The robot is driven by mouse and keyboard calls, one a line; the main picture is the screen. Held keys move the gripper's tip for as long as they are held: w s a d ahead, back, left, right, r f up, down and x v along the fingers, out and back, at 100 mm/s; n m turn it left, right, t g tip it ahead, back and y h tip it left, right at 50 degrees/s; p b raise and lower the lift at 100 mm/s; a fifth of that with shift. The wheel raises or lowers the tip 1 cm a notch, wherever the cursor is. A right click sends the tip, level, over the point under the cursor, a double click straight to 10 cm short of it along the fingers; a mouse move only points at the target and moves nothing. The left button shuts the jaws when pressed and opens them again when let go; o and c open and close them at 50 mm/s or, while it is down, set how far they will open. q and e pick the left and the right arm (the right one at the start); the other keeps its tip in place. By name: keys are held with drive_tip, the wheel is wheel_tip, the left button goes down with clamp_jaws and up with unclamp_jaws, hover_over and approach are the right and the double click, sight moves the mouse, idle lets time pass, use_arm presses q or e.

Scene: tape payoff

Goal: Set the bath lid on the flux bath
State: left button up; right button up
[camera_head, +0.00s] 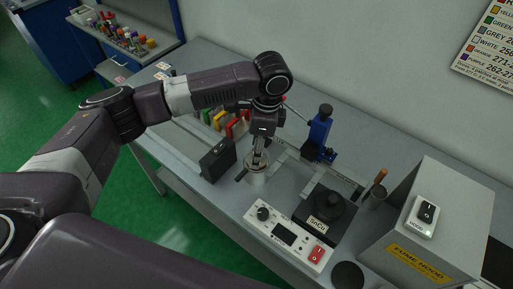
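My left gripper (258,164) points down over a small pale metal cup (256,180), which stands on the bench and may be the flux bath. The fingers are close together at the cup's top and partly cover it. I cannot tell whether they hold a lid or its knob, or whether they touch the cup. A flat dark disc (348,275) lies at the bench's front, right of the control box; I cannot tell whether it is a lid. My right gripper is not in view.
A black pot marked SnCu (325,222) stands behind a white control box (290,238). A black box (217,160) is left of the cup. A blue stand (319,134) is behind it. The fume hood (425,230) fills the right. Coloured spools (222,120) stand behind the arm.

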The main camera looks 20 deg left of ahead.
use_arm(q)
drive_tip(key=shift+f, duration=0.1)
drive_tip(key=o, duration=1.6)
wheel_tip(320, 180, up, 7)
drive_tip(key=p, duration=0.8)
drive_tip(key=shift+p, duration=0.3)
drive_tip(key=shift+d+f, duration=0.1)
